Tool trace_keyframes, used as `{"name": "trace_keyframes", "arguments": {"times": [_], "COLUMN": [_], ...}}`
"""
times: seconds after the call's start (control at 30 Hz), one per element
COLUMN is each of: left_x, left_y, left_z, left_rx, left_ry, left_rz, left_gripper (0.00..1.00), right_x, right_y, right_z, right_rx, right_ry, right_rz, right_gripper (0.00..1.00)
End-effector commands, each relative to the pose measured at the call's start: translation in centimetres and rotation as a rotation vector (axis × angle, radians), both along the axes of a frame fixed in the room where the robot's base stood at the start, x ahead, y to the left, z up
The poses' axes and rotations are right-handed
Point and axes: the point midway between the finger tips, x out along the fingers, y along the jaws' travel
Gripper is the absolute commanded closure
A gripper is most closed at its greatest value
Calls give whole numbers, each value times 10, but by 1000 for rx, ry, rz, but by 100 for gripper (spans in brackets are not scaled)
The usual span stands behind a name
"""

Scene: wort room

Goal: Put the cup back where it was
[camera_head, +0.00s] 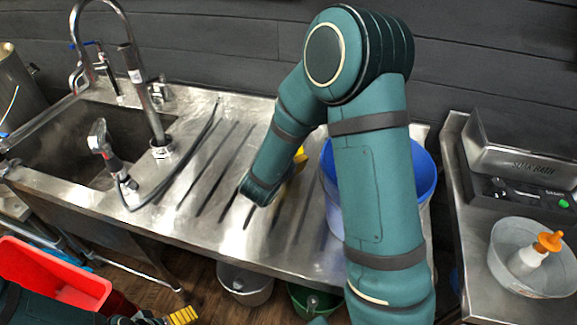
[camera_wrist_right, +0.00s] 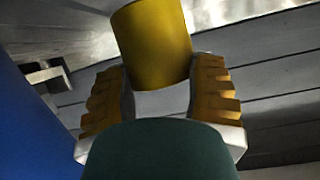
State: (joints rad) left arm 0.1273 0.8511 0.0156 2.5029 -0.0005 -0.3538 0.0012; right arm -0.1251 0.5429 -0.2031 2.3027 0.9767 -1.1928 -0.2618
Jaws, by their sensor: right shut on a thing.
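The yellow cup (camera_wrist_right: 152,45) is between the fingers of my right gripper (camera_wrist_right: 160,72) in the right wrist view. The gripper is shut on it. In the head view my right arm reaches over the steel drainboard (camera_head: 207,185), and its wrist hides most of the gripper. A bit of yellow (camera_head: 299,163) shows beside the wrist; I cannot tell whether it is cup or finger. My left gripper (camera_head: 183,316) is partly in view at the bottom left edge, away from the cup, and its opening cannot be made out.
A blue bucket (camera_head: 424,172) stands on the drainboard, partly behind my right arm. The sink with tap (camera_head: 150,110) is at the left. A red bin (camera_head: 50,272) is at lower left.

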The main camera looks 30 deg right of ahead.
Motion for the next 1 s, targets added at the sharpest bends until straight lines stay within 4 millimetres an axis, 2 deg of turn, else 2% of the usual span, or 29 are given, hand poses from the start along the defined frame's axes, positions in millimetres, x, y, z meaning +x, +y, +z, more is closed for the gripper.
{"name": "trace_keyframes", "arguments": {"times": [0.1, 0.2, 0.57, 0.6, 0.67, 1.0], "left_x": [1, 2, 2, 3, 3, 2], "left_y": [0, 0, 0, 0, 0, 0], "left_z": [-8, -11, -13, -13, -12, -11], "left_rx": [0, 1, 1, 1, 1, 1], "left_ry": [-4, -5, -6, -7, -6, -6], "left_rz": [1, 1, 1, 2, 1, 2], "left_gripper": [0, 0, 0, 0, 0, 0], "right_x": [0, 0, 0, 0, 0, 0], "right_y": [0, 0, 0, 0, 0, 0], "right_z": [-21, -29, -32, -32, -31, -30], "right_rx": [0, 0, 1, 1, 1, 1], "right_ry": [4, 1, 1, 1, 1, 1], "right_rz": [0, 1, 0, 0, 0, 0], "right_gripper": [82, 82, 82, 36, 17, 17]}}
